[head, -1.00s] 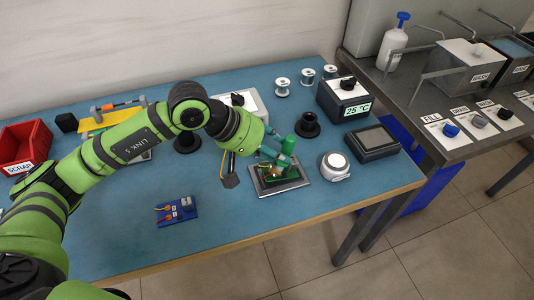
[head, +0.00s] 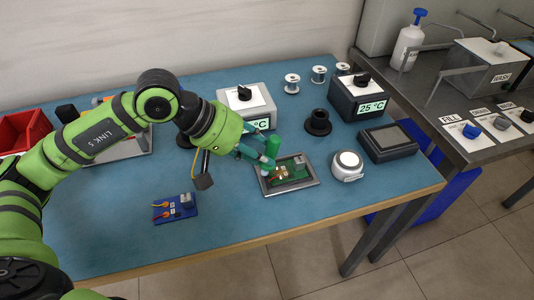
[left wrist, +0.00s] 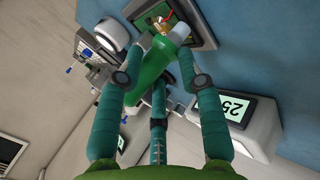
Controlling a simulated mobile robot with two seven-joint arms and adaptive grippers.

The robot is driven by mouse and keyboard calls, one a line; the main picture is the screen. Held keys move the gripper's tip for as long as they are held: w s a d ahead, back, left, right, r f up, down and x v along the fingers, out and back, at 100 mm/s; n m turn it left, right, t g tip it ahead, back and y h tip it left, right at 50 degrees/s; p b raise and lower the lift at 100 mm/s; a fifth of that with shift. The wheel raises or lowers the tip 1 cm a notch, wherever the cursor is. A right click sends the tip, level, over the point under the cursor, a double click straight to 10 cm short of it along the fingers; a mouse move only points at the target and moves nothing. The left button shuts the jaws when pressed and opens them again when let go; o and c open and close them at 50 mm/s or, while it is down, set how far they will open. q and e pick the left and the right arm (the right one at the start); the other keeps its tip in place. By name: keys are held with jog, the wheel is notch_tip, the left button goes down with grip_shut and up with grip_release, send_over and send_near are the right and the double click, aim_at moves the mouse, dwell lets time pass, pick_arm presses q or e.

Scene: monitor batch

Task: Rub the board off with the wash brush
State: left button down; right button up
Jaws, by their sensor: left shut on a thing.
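The green circuit board (head: 300,172) lies in a grey-rimmed tray (head: 308,187) near the front right of the blue table. It also shows at the top of the left wrist view (left wrist: 202,22). My left gripper (head: 262,160) is shut on the wash brush (head: 272,146), whose thick green handle stands up, slightly tilted, between the fingers. In the left wrist view the brush (left wrist: 148,78) points at the board. Its tip is over the board's left part; I cannot tell whether it touches. My right gripper is not in view.
A round white-topped device (head: 347,164) stands just right of the tray. A dark flat box (head: 387,143) and a 25 °C station (head: 358,98) are beyond it. A blue block with small parts (head: 175,208) lies at left.

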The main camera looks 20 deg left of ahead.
pick_arm(q)
jog(key=shift+s+a+f, duration=0.1)
jog(key=shift+s+a, duration=0.1)
jog(key=shift+a, duration=0.05)
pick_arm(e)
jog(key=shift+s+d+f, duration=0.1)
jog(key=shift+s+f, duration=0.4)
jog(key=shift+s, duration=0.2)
pick_arm(q)
jog(key=shift+r, duration=0.2)
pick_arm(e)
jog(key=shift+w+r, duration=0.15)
pick_arm(q)
jog(key=shift+r+p, duration=1.75)
jog(key=shift+r, duration=1.75)
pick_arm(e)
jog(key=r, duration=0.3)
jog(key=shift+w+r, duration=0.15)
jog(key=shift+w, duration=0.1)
